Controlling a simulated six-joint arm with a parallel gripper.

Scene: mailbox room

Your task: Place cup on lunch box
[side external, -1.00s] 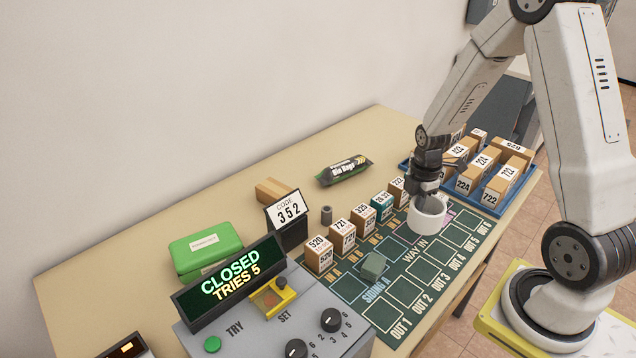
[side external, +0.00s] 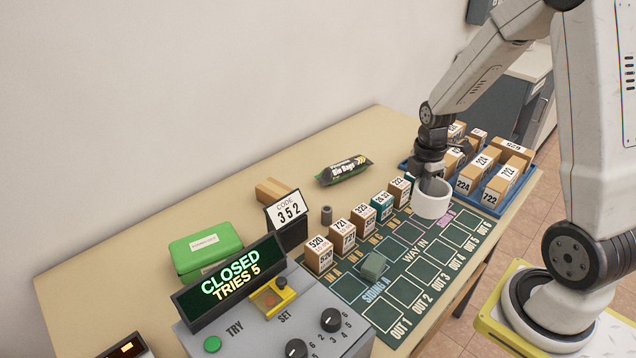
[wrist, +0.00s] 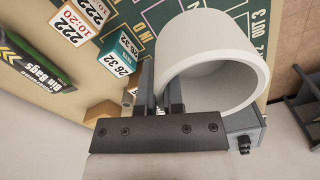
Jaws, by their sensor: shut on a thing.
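The white cup (side external: 431,202) is held by my gripper (side external: 431,180) above the far part of the green mat. In the wrist view the cup (wrist: 232,52) shows its open mouth, and the fingers of my gripper (wrist: 160,95) are shut on its wall. The green lunch box (side external: 205,250) lies flat on the table at the left, behind the lit CLOSED display, with its lid closed and a white label on top. Nothing is on the lid. The cup is well to the right of the lunch box.
Numbered boxes (side external: 346,234) stand in a row along the mat's back edge. The control box (side external: 280,315) is in front. A blue tray (side external: 480,205) of boxes is right.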

